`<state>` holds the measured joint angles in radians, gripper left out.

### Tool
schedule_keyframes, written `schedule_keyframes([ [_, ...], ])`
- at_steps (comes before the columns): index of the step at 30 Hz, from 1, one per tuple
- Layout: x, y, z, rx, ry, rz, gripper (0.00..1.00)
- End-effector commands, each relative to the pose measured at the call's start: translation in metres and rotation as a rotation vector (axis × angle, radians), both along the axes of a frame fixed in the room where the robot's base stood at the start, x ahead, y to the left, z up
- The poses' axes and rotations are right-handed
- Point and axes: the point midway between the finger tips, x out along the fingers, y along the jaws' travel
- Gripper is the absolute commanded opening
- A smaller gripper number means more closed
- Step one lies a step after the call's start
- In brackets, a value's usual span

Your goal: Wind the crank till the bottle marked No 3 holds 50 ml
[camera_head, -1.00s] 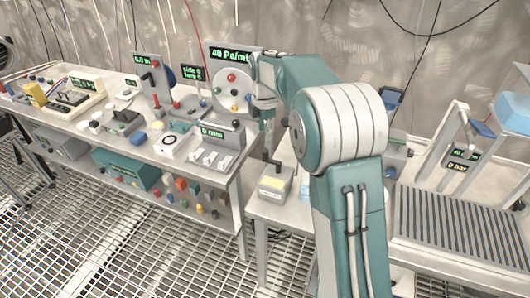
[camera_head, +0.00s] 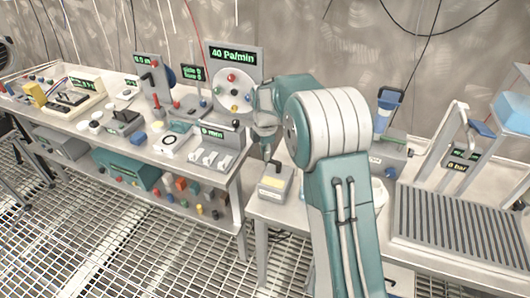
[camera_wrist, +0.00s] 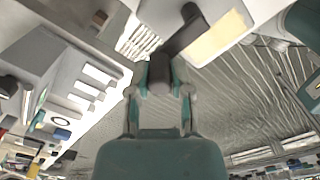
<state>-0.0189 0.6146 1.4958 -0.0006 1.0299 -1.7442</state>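A small grey box (camera_head: 273,185) with a pale yellow top panel and a dark crank on it stands at the left end of the right-hand bench. In the wrist view its pale panel (camera_wrist: 215,38) and the dark crank arm (camera_wrist: 186,34) show at the top, with the crank's dark round grip (camera_wrist: 159,72) nearest me. My gripper (camera_wrist: 160,92) is open, its fingers either side of the grip's near end with gaps showing. In the head view my gripper (camera_head: 266,142) is just above the box. I cannot make out a bottle marked No 3.
Left bench (camera_head: 222,175) carries dials, switches and a round panel reading 40 Pa/min (camera_head: 233,90). A blue-topped device (camera_head: 389,105) stands behind my arm. A ribbed grey tray (camera_head: 455,228) lies at right. Grating floor in front is clear.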

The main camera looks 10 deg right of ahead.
Motion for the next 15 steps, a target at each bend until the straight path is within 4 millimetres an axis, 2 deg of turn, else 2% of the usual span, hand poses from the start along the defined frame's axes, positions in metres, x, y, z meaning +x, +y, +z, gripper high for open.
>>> schedule_keyframes([
  [15,0.0025,-0.0012,-0.0014,0.001,0.002,-0.062,0.00],
])
